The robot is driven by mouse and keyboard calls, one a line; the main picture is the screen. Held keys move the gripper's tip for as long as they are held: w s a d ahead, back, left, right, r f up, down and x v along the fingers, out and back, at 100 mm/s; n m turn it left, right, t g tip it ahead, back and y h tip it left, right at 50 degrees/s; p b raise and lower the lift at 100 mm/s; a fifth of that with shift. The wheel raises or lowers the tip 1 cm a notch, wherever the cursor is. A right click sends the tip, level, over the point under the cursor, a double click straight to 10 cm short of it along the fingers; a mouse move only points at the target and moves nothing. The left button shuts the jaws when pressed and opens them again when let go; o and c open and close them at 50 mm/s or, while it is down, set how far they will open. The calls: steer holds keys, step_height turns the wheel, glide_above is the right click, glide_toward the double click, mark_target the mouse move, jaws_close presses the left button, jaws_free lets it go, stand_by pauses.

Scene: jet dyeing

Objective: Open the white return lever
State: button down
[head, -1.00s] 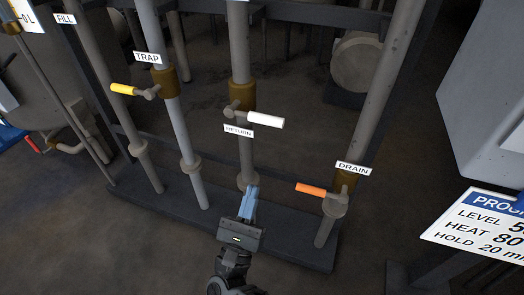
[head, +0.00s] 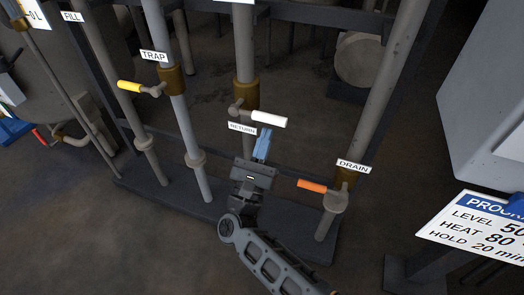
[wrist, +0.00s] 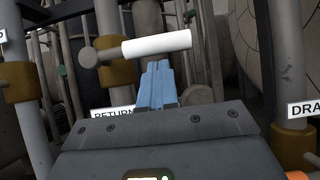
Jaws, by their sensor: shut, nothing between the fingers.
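The white return lever (head: 269,119) sticks out to the right from its brass valve (head: 246,94) on the middle pipe, above and beside the RETURN label (head: 243,128). It lies nearly level. My gripper (head: 263,142) is shut and empty, its blue fingers pointing up just below the lever in the head view. In the wrist view the white lever (wrist: 156,44) crosses just above the blue fingertips (wrist: 157,68). I cannot tell whether they touch it. The gripper body hides part of the RETURN label there.
The yellow TRAP lever (head: 130,86) is to the left on its own pipe. The orange DRAIN lever (head: 312,186) is to the lower right, close to my arm. Dark open space lies between the pipes.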

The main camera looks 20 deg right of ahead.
steer(key=shift+r, duration=0.35)
steer(key=shift+d+r+n, duration=0.1)
steer(key=shift+r+n, duration=0.05)
steer(key=shift+n, duration=0.15)
steer(key=shift+r+n+t+y+p, duration=0.2)
steer(key=shift+n+t+y+p, duration=0.2)
steer(key=shift+y, duration=0.1)
steer(key=shift+r, duration=0.1)
steer(key=w+a+r+n+y+p, duration=0.1)
steer(key=w+r+n+y+p, duration=0.1)
steer(key=r+n+y+p, duration=0.4)
steer(key=w+a+r+n+y+p, duration=0.1)
steer(key=r+n+y+p, duration=0.4)
steer(key=n+p, duration=1.1)
steer(key=shift+w+a+r+y+p, duration=0.35)
steer(key=shift+a+y+p, duration=0.4)
steer(key=shift+y+p, duration=0.4)
steer(key=shift+w+a, duration=0.1)
